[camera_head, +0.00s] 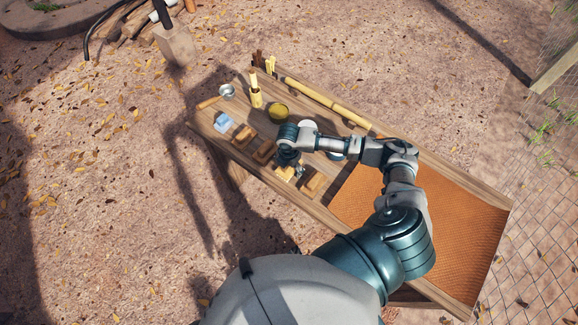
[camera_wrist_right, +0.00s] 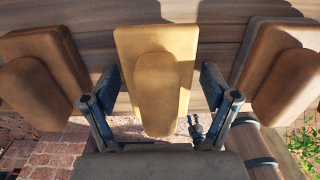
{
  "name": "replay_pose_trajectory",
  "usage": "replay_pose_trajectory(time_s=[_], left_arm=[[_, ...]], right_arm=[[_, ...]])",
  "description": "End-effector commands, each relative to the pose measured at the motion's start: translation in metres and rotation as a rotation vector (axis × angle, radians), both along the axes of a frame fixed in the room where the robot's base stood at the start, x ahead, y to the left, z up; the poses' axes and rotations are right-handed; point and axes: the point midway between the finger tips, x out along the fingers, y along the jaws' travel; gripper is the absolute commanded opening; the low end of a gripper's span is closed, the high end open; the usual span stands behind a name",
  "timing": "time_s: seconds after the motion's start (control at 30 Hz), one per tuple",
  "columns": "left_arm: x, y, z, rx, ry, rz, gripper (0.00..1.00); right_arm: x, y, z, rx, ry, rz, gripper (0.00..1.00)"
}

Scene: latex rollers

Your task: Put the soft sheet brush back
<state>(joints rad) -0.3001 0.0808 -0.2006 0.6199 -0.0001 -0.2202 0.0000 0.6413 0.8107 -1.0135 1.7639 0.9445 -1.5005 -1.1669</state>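Several wooden block-shaped pieces with raised handles, which look like brushes, lie in a row along the table (camera_head: 225,152). In the right wrist view a pale tan brush (camera_wrist_right: 157,75) is in the middle, with darker brown ones to its left (camera_wrist_right: 43,65) and right (camera_wrist_right: 280,65). I cannot tell which is the soft sheet brush. My right gripper (camera_head: 288,168) is low over the row. In the wrist view its fingers (camera_wrist_right: 160,84) are spread on either side of the pale brush, with gaps on both sides. My left gripper is not in view.
A bamboo pole (camera_head: 325,101) lies along the far edge. An orange textured mat (camera_head: 440,225) covers the right end.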

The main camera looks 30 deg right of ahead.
Motion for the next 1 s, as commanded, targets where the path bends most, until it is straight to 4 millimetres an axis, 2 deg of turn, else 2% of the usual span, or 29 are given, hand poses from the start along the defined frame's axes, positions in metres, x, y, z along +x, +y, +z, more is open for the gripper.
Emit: replay_pose_trajectory(time_s=[0.23,0.33,0.7,0.83,1.0], left_arm=[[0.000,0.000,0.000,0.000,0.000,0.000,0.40],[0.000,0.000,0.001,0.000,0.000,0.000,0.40],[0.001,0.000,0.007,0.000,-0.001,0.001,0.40],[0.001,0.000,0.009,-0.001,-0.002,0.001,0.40],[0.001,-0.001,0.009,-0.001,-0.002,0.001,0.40]], right_arm=[[0.000,0.001,0.002,-0.001,0.000,0.000,0.86],[0.000,0.001,0.011,0.001,-0.002,0.000,0.86],[0.002,0.001,0.090,0.002,-0.005,0.001,0.86],[0.001,0.001,0.110,0.001,-0.002,0.000,0.86],[0.001,0.001,0.121,0.000,0.000,-0.001,0.86]])
